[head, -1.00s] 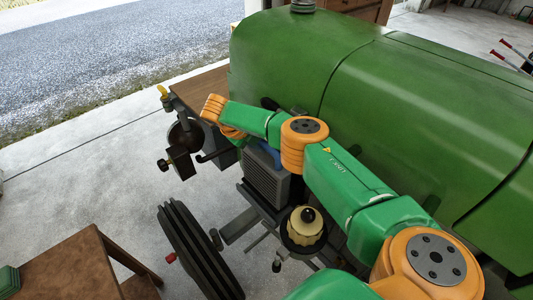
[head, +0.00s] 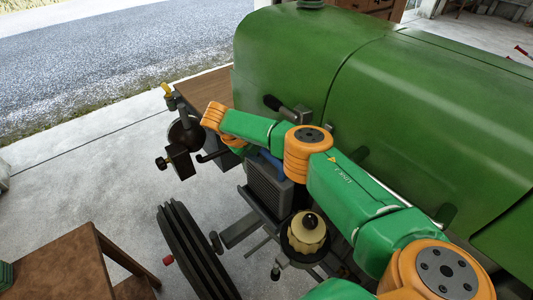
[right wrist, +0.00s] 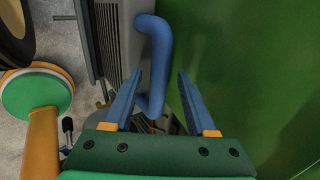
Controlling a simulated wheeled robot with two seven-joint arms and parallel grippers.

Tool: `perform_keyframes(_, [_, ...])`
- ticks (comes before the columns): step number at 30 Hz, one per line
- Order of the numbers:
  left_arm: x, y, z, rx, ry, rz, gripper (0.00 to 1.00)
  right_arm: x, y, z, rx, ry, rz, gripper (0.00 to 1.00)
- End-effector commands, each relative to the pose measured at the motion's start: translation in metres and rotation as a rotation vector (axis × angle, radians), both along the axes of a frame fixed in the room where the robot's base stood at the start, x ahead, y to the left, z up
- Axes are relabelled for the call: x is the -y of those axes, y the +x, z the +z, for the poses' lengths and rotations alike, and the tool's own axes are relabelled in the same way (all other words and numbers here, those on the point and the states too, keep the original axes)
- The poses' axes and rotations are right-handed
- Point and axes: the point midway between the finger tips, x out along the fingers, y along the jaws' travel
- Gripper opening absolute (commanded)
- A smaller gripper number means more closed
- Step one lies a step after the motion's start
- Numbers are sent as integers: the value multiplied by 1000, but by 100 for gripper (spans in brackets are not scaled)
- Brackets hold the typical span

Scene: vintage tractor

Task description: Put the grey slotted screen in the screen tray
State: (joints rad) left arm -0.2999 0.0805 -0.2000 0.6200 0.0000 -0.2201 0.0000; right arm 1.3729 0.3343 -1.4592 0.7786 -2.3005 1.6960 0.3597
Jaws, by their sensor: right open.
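A grey slotted screen (head: 268,187) stands upright at the front of the green tractor, just below my right forearm. Its slotted face also shows along the upper left in the right wrist view (right wrist: 108,40). A blue bent bar (right wrist: 158,60) runs beside it, and I cannot tell whether it is fixed to the screen. My right gripper (right wrist: 159,88) is open, with the bar lying between its two blue fingers and the screen to their left. I see no clear grip on anything. In the head view my right arm hides most of this gripper. I cannot make out the screen tray. My left gripper is out of view.
The tractor hood (head: 385,100) fills the right side. A black tyre (head: 195,250) and a cream-topped bowl (head: 307,232) are near the screen. A brown wooden table (head: 75,262) stands at lower left. A dark round lamp (head: 186,133) juts out left. Concrete floor is clear at left.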

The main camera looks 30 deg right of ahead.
Motion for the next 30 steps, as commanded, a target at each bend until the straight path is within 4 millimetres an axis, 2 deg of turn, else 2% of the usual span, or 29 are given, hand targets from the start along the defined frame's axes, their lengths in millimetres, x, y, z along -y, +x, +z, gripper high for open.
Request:
perform_keyframes(6, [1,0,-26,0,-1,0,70,-35,-1,45,8,0,4,57])
perform_keyframes(12, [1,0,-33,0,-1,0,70,-57,-4,81,4,-1,1,57])
perform_keyframes(16, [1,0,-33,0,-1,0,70,-62,-4,88,1,-1,2,57])
perform_keyframes(30, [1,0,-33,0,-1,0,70,-61,-4,88,0,-1,1,57])
